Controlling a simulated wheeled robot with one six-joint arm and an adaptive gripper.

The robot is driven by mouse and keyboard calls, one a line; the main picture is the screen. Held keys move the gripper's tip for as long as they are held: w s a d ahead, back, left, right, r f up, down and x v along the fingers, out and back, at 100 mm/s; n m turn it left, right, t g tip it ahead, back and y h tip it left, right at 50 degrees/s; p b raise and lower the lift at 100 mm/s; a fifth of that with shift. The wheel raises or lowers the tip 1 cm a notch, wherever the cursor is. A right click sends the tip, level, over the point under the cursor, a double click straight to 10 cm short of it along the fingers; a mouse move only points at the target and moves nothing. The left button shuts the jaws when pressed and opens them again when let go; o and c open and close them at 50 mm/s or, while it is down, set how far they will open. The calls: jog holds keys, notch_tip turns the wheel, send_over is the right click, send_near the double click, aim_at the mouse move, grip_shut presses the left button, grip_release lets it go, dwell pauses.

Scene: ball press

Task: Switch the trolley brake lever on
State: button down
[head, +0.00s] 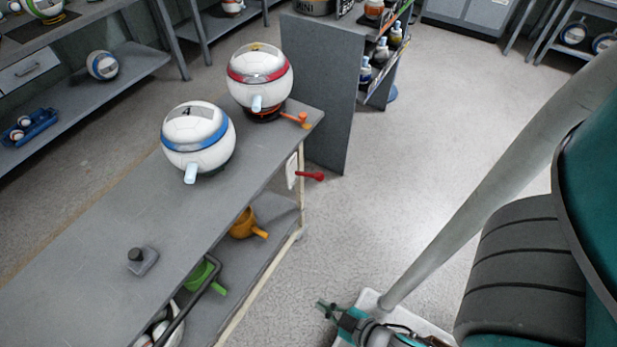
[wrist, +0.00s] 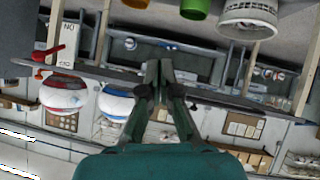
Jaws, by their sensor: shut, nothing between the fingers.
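The trolley (head: 95,235) is a grey bench with a lower shelf, at left in the head view. A red lever (head: 312,176) sticks out to the right from a white plate (head: 292,170) at its far end. In the wrist view, which is upside down, the lever (wrist: 46,54) is at upper left beside the plate (wrist: 68,38), which bears letters. My gripper (head: 325,308) is low in the head view, beside the trolley and well apart from the lever. In the wrist view its fingertips (wrist: 158,66) are together and empty.
On the trolley top stand a blue-banded ball unit (head: 197,140), a red-banded one (head: 260,78) and a small grey block with a knob (head: 140,260). An orange scoop (head: 245,225) and a green one (head: 205,277) are below. A grey panel (head: 318,90) stands behind. Floor to the right is clear.

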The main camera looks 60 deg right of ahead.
jog(key=w+d+f+g+h, duration=0.2)
jog(key=w+d+f+h, duration=0.1)
jog(key=w+d+f, duration=0.4)
jog(key=m+g+h, duration=0.8)
jog(key=h, duration=0.6)
send_near(309, 175)
notch_tip(309, 175, up, 3)
jog(key=s+a, duration=0.2)
jog(key=a, duration=0.1)
jog(key=shift+w+d+f, duration=0.2)
jog(key=shift+w, duration=0.05)
jog(key=d, duration=1)
jog(key=shift+w, duration=0.45)
jog(key=shift+s+r, duration=0.1)
